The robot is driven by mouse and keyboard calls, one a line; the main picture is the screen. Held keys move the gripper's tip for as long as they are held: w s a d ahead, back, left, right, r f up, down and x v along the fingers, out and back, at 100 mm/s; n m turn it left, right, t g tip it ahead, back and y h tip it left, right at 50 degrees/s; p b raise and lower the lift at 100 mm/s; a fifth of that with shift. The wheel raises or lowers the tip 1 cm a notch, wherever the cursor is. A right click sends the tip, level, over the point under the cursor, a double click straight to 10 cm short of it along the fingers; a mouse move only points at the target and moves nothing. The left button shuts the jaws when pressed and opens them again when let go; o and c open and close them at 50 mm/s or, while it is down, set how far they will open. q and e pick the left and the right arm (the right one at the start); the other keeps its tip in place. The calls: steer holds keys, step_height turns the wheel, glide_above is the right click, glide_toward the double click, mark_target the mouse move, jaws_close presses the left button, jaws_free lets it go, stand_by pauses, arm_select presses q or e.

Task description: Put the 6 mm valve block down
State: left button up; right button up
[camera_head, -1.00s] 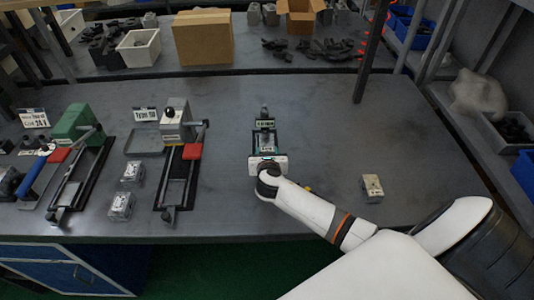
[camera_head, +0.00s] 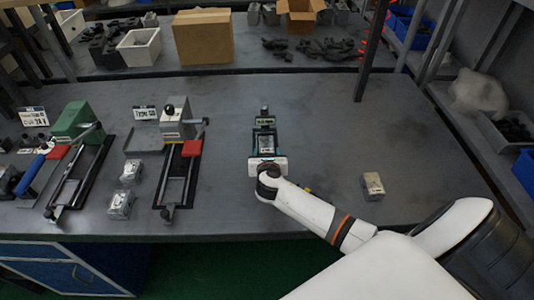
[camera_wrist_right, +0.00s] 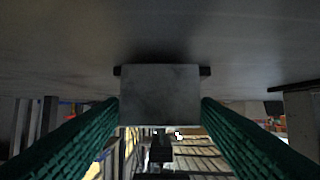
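A grey valve block (camera_head: 266,143) is between the teal fingers of my right gripper (camera_head: 266,146), over the middle of the bench. In the right wrist view the pale grey block (camera_wrist_right: 160,95) fills the gap between the two green ribbed fingertips, which meet its sides. Its size marking is not readable, and I cannot tell whether its underside touches anything. My left gripper is not in view.
Other blocks lie on the bench (camera_head: 320,110): one at right (camera_head: 373,186) and two at left, a far one (camera_head: 132,172) and a near one (camera_head: 120,204). Two clamp fixtures, green (camera_head: 75,122) and grey (camera_head: 176,124), stand at left. A dark post (camera_head: 370,55) rises at the back right.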

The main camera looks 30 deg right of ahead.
steer(key=shift+o, duration=1.2)
steer(key=shift+s+f, duration=0.1)
steer(key=v, duration=1.2)
steer(key=shift+a, duration=0.1)
